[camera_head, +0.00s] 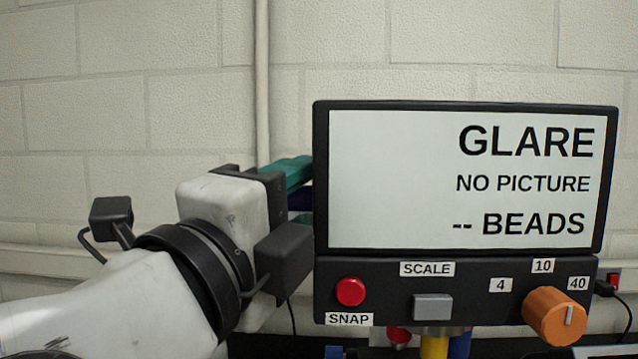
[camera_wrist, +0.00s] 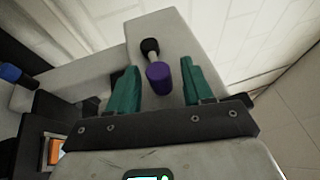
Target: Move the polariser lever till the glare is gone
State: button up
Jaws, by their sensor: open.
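The screen (camera_head: 390,180) in the head view reads "GLARE", "NO PICTURE" and "-- BEADS". In the wrist view a lever with a purple knob (camera_wrist: 158,78) and a black base (camera_wrist: 150,46) stands on a light grey block (camera_wrist: 172,28). It looks like the polariser lever, but no label shows. My gripper (camera_wrist: 159,65) is open, with one teal finger on each side of the purple knob and a gap on both sides. In the head view my gripper (camera_head: 288,176) reaches behind the screen's left edge, which hides the fingertips and most of the lever.
Below the screen is a black panel with a red SNAP button (camera_head: 350,292), a grey SCALE button (camera_head: 432,307) and an orange dial (camera_head: 555,316) marked 4, 10 and 40. A pale brick wall (camera_head: 160,50) with a vertical pipe (camera_head: 262,80) stands behind.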

jog(key=shift+w+d+r, duration=0.1)
jog(key=shift+w+d, duration=0.1)
jog(key=shift+w, duration=0.15)
grip_shut()
dwell(0.3)
